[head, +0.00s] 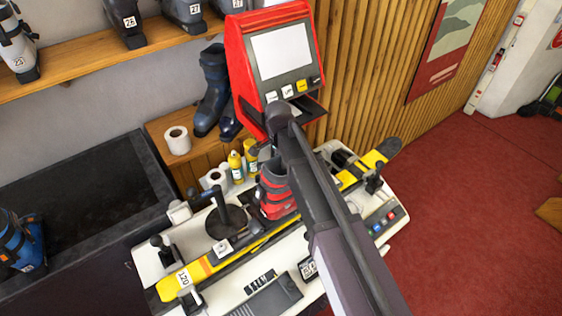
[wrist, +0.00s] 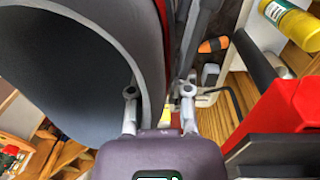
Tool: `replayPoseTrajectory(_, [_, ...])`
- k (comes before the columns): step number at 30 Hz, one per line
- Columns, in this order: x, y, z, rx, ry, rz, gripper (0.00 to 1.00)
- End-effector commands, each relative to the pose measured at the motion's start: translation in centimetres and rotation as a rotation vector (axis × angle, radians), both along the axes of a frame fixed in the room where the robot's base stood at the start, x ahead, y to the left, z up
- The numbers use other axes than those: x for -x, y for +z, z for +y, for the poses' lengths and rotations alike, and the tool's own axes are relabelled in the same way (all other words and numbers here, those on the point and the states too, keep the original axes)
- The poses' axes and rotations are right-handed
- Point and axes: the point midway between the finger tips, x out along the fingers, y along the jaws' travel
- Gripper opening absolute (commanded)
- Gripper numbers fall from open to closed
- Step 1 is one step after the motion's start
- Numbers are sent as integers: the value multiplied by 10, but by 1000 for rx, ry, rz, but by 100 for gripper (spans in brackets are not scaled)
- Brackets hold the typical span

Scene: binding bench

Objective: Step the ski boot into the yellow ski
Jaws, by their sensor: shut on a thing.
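The red and dark grey ski boot (head: 274,192) stands roughly upright over the middle of the yellow ski (head: 202,270) in the head view. My arm covers its right side, and I cannot tell whether its sole touches the ski or sits in the binding. The ski lies diagonally on the white bench, with black binding parts near its middle. In the wrist view my gripper (wrist: 159,92) is shut on the boot's upper cuff (wrist: 152,55), whose dark inside fills the left. The fingertips are hardly visible in the head view.
A red terminal (head: 283,62) stands behind the bench (head: 148,262). Red floor at right is open.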

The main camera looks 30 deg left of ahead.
Motion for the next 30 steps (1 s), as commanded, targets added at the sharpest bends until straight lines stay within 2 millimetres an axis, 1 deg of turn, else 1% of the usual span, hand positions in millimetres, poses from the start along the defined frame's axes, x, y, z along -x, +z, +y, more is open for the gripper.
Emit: replayPoseTrajectory(30, [0, -16, 0, 1, 1, 1, 0])
